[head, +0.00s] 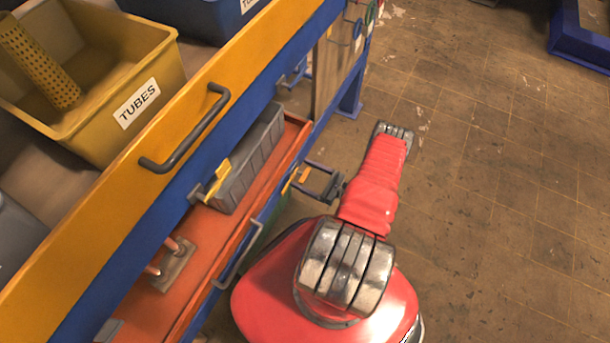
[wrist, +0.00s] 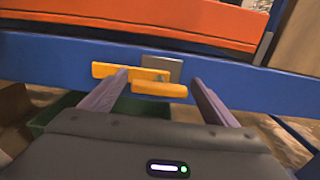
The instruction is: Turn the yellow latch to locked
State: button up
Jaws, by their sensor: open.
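A yellow latch (wrist: 160,89) with a small grey plate sits on a blue rail in the wrist view, its bar lying roughly level. My gripper (wrist: 160,78) is open, with one finger on each side of the latch's front bar; contact is not clear. In the head view my gripper (head: 310,181) reaches left towards the bench, close to this yellow latch (head: 301,174). A second yellow latch (head: 215,181) sits higher on the bench, beside a grey bin.
An open orange drawer (head: 155,310) holds a grey bin (head: 250,160) and a metal plate with copper-coloured posts (head: 173,265). A yellow TUBES bin (head: 95,125) stands on the bench top. A dark handle (head: 190,135) juts from the yellow drawer front.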

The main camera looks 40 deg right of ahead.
jog(key=shift+c, duration=0.7)
jog(key=c, duration=1.4)
